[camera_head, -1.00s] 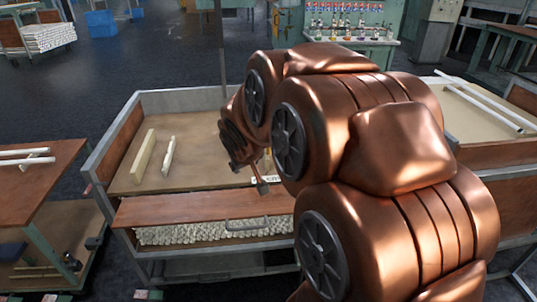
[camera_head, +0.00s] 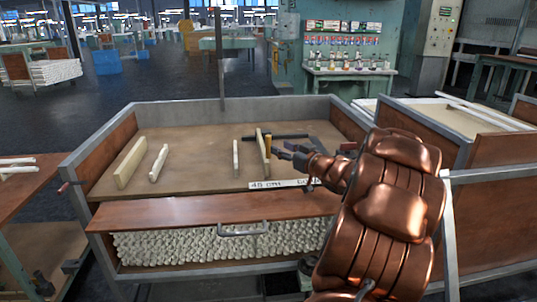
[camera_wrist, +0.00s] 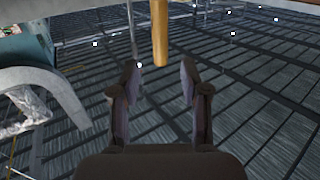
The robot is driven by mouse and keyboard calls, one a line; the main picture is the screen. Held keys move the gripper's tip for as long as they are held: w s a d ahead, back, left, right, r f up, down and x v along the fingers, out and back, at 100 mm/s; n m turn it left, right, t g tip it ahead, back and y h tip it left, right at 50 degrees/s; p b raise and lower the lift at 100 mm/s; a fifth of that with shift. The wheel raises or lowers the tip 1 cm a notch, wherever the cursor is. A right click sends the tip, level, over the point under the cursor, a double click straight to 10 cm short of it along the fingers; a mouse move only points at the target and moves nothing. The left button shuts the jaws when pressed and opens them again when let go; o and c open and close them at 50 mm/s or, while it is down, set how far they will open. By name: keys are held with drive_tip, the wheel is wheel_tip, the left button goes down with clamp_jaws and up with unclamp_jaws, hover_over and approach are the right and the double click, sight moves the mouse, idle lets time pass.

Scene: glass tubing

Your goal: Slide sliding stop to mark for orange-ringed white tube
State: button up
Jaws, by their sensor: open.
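An upright yellow handle (camera_head: 268,147) stands beside a cream board (camera_head: 261,146) in the wooden tray, right of its middle. This looks like the sliding stop. A dark bar (camera_head: 285,136) lies behind it. My gripper (camera_head: 286,150) is open and empty, just right of the handle in the head view. In the wrist view the yellow handle (camera_wrist: 159,32) lies ahead, lined up between the two open fingers (camera_wrist: 160,68); contact is not visible. A white label strip (camera_head: 280,184) reading "45 cm" lies on the front edge, partly hidden by my arm. No orange ring can be made out.
The tray has raised walls (camera_head: 105,150). Cream boards (camera_head: 131,163) stand at left, and a short white piece (camera_head: 235,157) stands left of the handle. The tray's middle is bare.

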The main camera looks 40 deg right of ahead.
sight(270, 144)
drive_tip(key=shift+y, duration=0.3)
drive_tip(key=w, duration=0.2)
drive_tip(key=w+b, duration=0.1)
drive_tip(key=w, duration=0.3)
drive_tip(key=shift+w+d+f+b, duration=0.15)
drive_tip(key=shift+d+f+b, duration=0.05)
drive_tip(key=shift+f+b, duration=0.1)
drive_tip(key=shift+w+r, duration=0.1)
drive_tip(key=shift+w, duration=0.4)
drive_tip(key=shift+c, duration=0.3)
clamp_jaws()
